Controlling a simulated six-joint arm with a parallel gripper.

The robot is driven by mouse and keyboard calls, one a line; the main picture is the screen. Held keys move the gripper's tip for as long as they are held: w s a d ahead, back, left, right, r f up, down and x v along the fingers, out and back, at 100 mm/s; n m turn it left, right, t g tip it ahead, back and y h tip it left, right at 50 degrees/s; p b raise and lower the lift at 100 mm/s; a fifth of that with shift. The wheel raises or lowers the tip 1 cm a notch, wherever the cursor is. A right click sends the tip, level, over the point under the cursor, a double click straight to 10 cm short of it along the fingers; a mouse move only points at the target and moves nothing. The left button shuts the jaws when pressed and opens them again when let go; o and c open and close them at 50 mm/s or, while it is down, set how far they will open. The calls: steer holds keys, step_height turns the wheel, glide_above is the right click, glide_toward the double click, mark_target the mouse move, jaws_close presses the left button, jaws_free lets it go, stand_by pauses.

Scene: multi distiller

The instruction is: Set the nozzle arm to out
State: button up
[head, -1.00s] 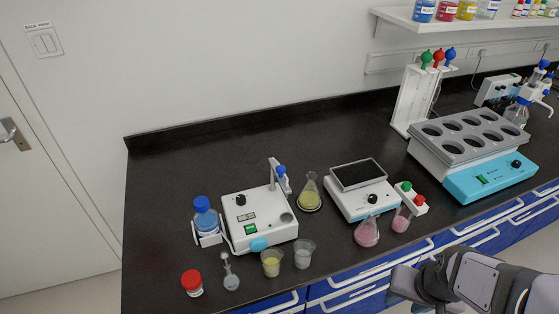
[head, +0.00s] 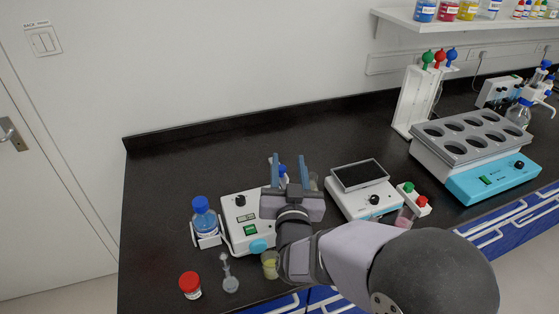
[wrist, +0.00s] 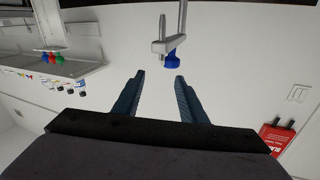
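The white distiller (head: 234,208) stands on the dark bench with a black knob and a green switch facing me. The top of its nozzle arm (head: 273,164) with a blue tip (head: 283,170) shows beside my gripper's left finger; the rest is hidden behind my gripper. My gripper (head: 290,157) is open and empty, its blue fingers pointing up in the head view. In the wrist view the nozzle arm (wrist: 188,28) and its blue tip (wrist: 173,56) appear ahead of the open gripper (wrist: 160,77), apart from both fingertips. Contact cannot be told in the head view.
A blue-capped bottle (head: 204,222) stands left of the distiller. A red-capped jar (head: 190,284), a small flask (head: 230,281) and a yellow beaker (head: 269,266) stand in front. A white balance-like device (head: 360,200) stands to the right. The bench behind is clear.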

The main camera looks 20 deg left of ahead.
mark_target(282, 171)
steer(key=shift+s+a+f+n+g+y, duration=0.2)
steer(key=shift+s+f+n, duration=0.2)
steer(key=shift+f+n, duration=0.2)
steer(key=shift+s+a+f+n+g+y, duration=0.1)
steer(key=shift+s+a+f+n+y, duration=0.1)
steer(key=shift+s+f+n, duration=0.35)
steer(key=p+x, duration=0.2)
steer(key=x, duration=0.5)
steer(key=shift+w, duration=0.3)
steer(key=shift+f, duration=0.1)
jaws_close()
